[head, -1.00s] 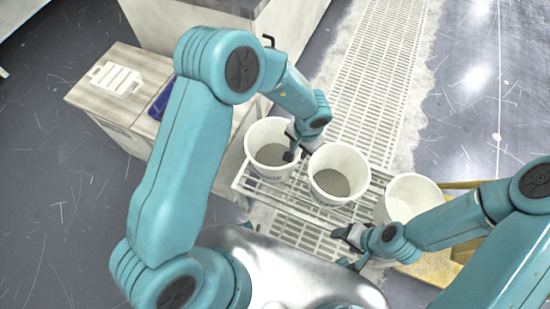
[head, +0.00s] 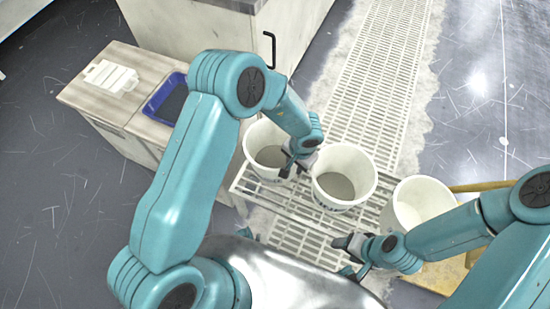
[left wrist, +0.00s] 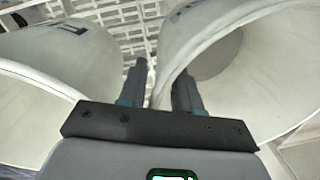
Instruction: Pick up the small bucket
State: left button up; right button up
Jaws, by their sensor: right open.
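My left gripper (head: 296,166) is at the left rim of the middle bucket, beside the left bucket. In the left wrist view, my left gripper (left wrist: 160,88) is open, with its fingers either side of a bucket wall (left wrist: 172,45). Contact is unclear. My right gripper (head: 345,256) is open and empty, low in front of the rack.
A wooden-topped cabinet (head: 140,75) at the left holds a white rack-like piece (head: 108,77) and a blue tray (head: 160,103). A pale cabinet (head: 190,35) stands behind. A floor grating (head: 375,70) runs behind the buckets. Yellowish boards (head: 435,278) lie at the right.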

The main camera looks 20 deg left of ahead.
pick_arm(q)
grip_shut()
dwell(1.3)
